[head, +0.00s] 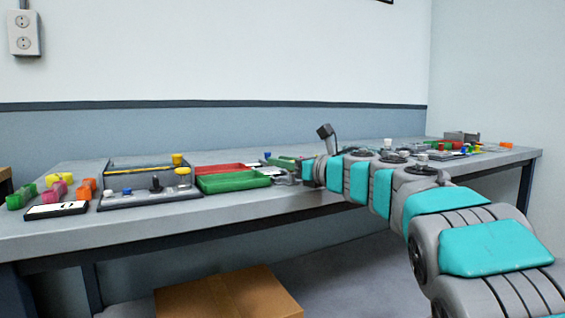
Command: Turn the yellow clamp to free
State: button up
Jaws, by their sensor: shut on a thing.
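My gripper (284,178) is at the end of my arm, low over the bench beside the right end of the green tray. It is small and partly hidden by my wrist. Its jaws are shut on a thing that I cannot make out. A yellow knob-like piece (178,159) stands at the right end of a grey unit, left of my gripper and apart from it. A yellow strip (138,169) runs along that unit. I cannot tell which yellow part is the clamp, or how it is turned.
The long grey bench (130,226) runs along the wall. A green tray (233,182) and a red tray (218,169) lie left of my gripper. Coloured blocks and a black-and-white display (56,210) sit at the left end. A cardboard box (228,294) is below.

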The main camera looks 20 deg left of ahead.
grip_shut()
jog(key=shift+d+r, duration=0.1)
jog(key=shift+w+d+r+m+t+h+b, duration=0.15)
jog(key=shift+r+m+t+b, duration=0.1)
jog(key=shift+t+b, duration=0.25)
jog(key=shift+s+d+r+m+t+h+b, duration=0.1)
jog(key=shift+r+m+t+h+b, duration=0.15)
jog(key=shift+b, duration=0.4)
jog(key=shift+w+a+f+m+t+h+b, duration=0.2)
jog(key=shift+f+m+t+h+b, duration=0.4)
jog(key=shift+t, duration=0.25)
jog(key=shift+w+d+f+m+t+h, duration=0.1)
jog(key=shift+w+f+m+t+h, duration=0.05)
jog(key=shift+m+t+h, duration=0.2)
